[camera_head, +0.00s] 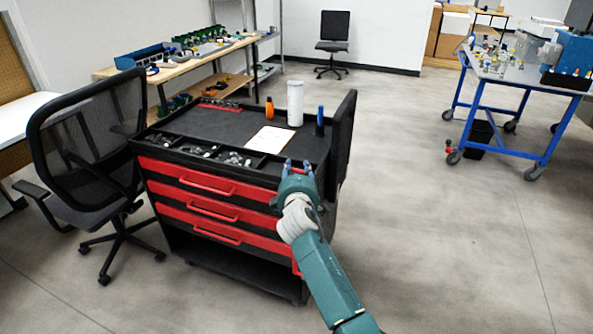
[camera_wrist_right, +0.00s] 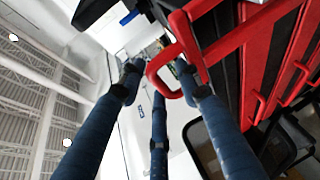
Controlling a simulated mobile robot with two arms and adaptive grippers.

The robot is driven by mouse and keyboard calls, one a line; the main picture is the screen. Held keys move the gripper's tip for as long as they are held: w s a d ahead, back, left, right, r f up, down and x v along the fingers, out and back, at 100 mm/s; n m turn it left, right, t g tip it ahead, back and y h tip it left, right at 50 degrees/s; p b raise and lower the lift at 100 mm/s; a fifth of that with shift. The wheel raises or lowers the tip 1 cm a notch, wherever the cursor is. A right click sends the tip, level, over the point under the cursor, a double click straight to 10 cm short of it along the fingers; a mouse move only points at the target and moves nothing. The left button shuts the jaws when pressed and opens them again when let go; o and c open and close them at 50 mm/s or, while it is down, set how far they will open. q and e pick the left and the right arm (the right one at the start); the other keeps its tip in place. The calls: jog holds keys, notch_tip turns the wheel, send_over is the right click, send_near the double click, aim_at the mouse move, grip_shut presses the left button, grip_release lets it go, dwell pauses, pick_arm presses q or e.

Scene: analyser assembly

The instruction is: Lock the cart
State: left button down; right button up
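The cart (camera_head: 225,235) is a black tool cart with red drawer fronts and a black upright panel (camera_head: 341,135) on its right side. My right gripper (camera_head: 297,166) is at the cart's front right top corner. In the right wrist view its blue fingers (camera_wrist_right: 157,85) are spread, with a red loop-shaped handle (camera_wrist_right: 165,73) on the cart at their tips. The fingers look open around or just short of the loop; contact cannot be made out. No lock is clearly visible. My left gripper is not in view.
A white cylinder (camera_head: 295,103), an orange bottle (camera_head: 269,110), a blue bottle (camera_head: 320,121) and a paper sheet (camera_head: 270,139) stand or lie on the cart. An office chair (camera_head: 85,150) is close on the left. A blue-framed table (camera_head: 520,115) is far right; floor between is free.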

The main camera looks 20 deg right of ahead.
jog(key=shift+r, duration=0.1)
jog(key=shift+s, duration=0.2)
jog(key=v, duration=1.1)
jog(key=shift+s, duration=0.3)
jog(key=s+a+f+g+y+p, duration=0.2)
jog(key=f+p, duration=0.1)
jog(key=f, duration=0.6)
jog(key=s+a+f+g+y+p, duration=0.1)
jog(key=s+f+p, duration=0.1)
jog(key=f, duration=0.6)
jog(key=s+f+m+g+y+p, duration=0.1)
jog(key=s+f+m+g+p, duration=0.25)
jog(key=s+f, duration=1)
jog(key=s+f+m+g+y+p, duration=0.1)
jog(key=s+f+m+g+p, duration=0.3)
jog(key=s+f, duration=0.9)
jog(key=s+d+f+m+g+p, duration=0.1)
jog(key=s+d+g+p, duration=0.1)
jog(key=s, duration=1.2)
jog(key=s+d+f+m+g+p, duration=0.1)
jog(key=s+d+m+p, duration=0.1)
jog(key=s, duration=1.2)
jog(key=shift+d+f+g+p, duration=0.35)
jog(key=shift+d+f, duration=0.05)
jog(key=shift+d, duration=0.2)
